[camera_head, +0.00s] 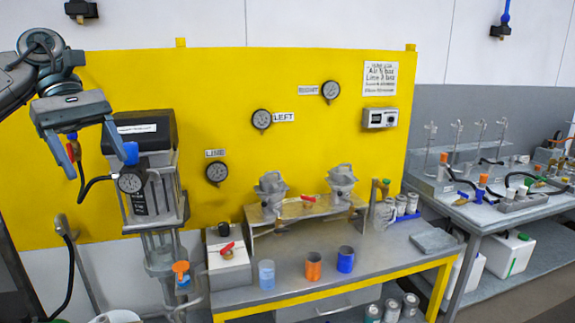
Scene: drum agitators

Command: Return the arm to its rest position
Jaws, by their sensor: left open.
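My left gripper (96,166) hangs at the upper left, its two fingers spread apart with nothing seen between them. It is in front of the yellow panel (330,135) and overlaps the left side of a dark-topped unit (140,135) with a round gauge (131,183). A blue knob (130,153) on that unit shows beside the right fingertip. A small red lever (70,152) shows near the left finger. I cannot tell whether the fingers touch either. My left arm (15,82) comes in from the left edge. My right gripper is out of view.
A steel bench (310,290) carries a valve box (228,262) with a red lever, light blue (266,275), orange (313,266) and blue (345,259) cups, and two grey agitators (271,190) on a stand. A cluttered side table (500,208) stands right. Open air lies before the panel's middle.

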